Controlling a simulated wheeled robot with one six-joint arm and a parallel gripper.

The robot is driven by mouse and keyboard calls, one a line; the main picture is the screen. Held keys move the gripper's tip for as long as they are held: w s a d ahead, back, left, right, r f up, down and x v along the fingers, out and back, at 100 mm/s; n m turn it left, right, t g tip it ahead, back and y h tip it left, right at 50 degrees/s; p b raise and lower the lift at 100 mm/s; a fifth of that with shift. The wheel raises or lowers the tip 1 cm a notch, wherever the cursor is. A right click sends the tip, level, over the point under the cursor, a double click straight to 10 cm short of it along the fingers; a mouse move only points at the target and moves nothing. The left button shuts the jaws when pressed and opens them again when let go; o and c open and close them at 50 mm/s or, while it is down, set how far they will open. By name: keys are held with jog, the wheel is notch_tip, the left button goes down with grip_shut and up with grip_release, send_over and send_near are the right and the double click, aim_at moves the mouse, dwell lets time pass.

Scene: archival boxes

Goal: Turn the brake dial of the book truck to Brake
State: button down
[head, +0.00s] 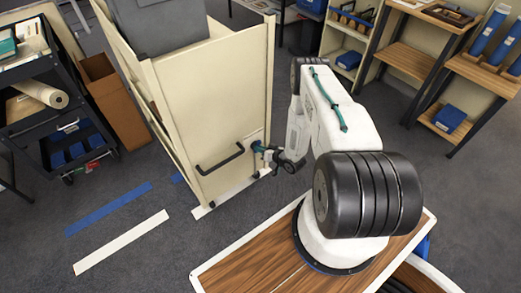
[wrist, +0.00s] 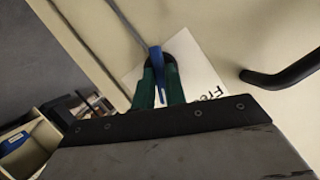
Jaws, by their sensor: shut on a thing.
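The cream end panel of the book truck (head: 205,110) stands in the middle of the head view. In the wrist view, the brake dial (wrist: 157,60) has a blue bar, with a dark round part behind it. It sits on a white label (wrist: 205,82) where the letters "Fre" can be read; the rest of the label is hidden. My gripper (head: 258,148) is at the lower right of the panel. In the wrist view, the green fingers of my gripper (wrist: 160,80) are shut on the blue bar, one on each side.
A black handle (head: 220,160) sticks out of the panel left of the dial in the head view. A black cart (head: 60,115) and a brown bin (head: 113,100) stand at the left. Wooden shelves (head: 410,60) stand at the right. Blue and white floor strips lie on open carpet.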

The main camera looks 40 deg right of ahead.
jog(key=shift+d+m+y, duration=0.1)
jog(key=shift+m+y, duration=0.2)
jog(key=shift+m, duration=0.3)
dwell(0.3)
jog(key=c, duration=1.4)
grip_release()
jog(key=shift+c, duration=0.2)
jog(key=v, duration=0.7)
jog(key=shift+s, duration=0.35)
jog(key=shift+d+f, duration=0.1)
